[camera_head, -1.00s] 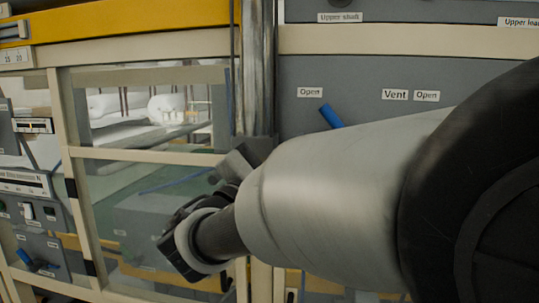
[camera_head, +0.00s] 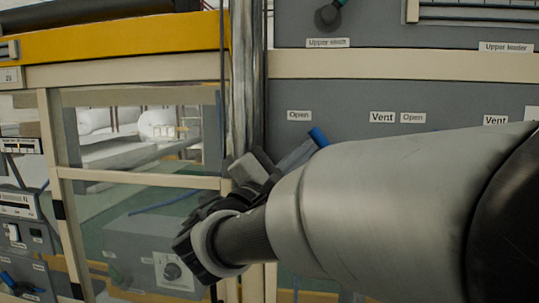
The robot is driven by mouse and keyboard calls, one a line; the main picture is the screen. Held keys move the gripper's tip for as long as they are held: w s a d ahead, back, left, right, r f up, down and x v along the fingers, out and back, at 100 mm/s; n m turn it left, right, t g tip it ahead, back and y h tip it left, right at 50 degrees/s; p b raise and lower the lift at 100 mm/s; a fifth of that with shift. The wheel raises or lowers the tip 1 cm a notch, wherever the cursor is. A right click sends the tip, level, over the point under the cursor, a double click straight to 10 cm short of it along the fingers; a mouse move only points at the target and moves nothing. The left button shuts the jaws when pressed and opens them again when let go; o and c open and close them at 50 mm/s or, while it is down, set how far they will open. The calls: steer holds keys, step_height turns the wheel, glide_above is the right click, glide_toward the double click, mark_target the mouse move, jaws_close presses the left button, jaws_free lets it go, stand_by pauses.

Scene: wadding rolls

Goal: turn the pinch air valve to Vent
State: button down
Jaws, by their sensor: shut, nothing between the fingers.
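A blue valve lever (camera_head: 319,137) shows on the grey panel (camera_head: 450,97), between an "Open" label (camera_head: 299,115) at its upper left and a "Vent" label (camera_head: 382,117) at its upper right. Its visible end leans up and left, toward "Open". The rest of the lever and any name label are hidden behind my arm, so I cannot read which valve it is. My gripper (camera_head: 288,158) is shut and empty, just left of and below the blue end. I cannot tell whether it touches the lever.
A second "Open" label (camera_head: 412,118) and a second "Vent" label (camera_head: 495,120) are farther right; my arm covers the panel below them. A metal post (camera_head: 240,85) stands close by my gripper. A framed window (camera_head: 140,180) and a control box (camera_head: 20,235) are at the left.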

steer(key=r+m+g+b, duration=0.1)
steer(key=m, duration=0.1)
steer(key=d+r+m+g+b, duration=0.1)
steer(key=m, duration=0.1)
steer(key=shift+s+d, duration=0.15)
steer(key=shift+s+d+r+m+g+y+b, duration=0.25)
steer(key=shift+d+r+m+g+y+b, duration=0.4)
steer(key=shift+d+m, duration=0.8)
steer(key=shift+s+d+r+m+g+y+b, duration=0.4)
steer(key=shift+d+m+g+y, duration=0.55)
steer(key=shift+m, duration=0.85)
steer(key=shift+s+d+r+m+g+y+b, duration=0.1)
steer(key=shift+d+r+m+g+y+b, duration=0.4)
steer(key=shift+d+m+y, duration=0.95)
steer(key=shift+a+f+m+h, duration=0.15)
steer(key=shift+f+m+h, duration=0.1)
steer(key=shift+m+h, duration=0.1)
steer(key=shift+r, duration=0.1)
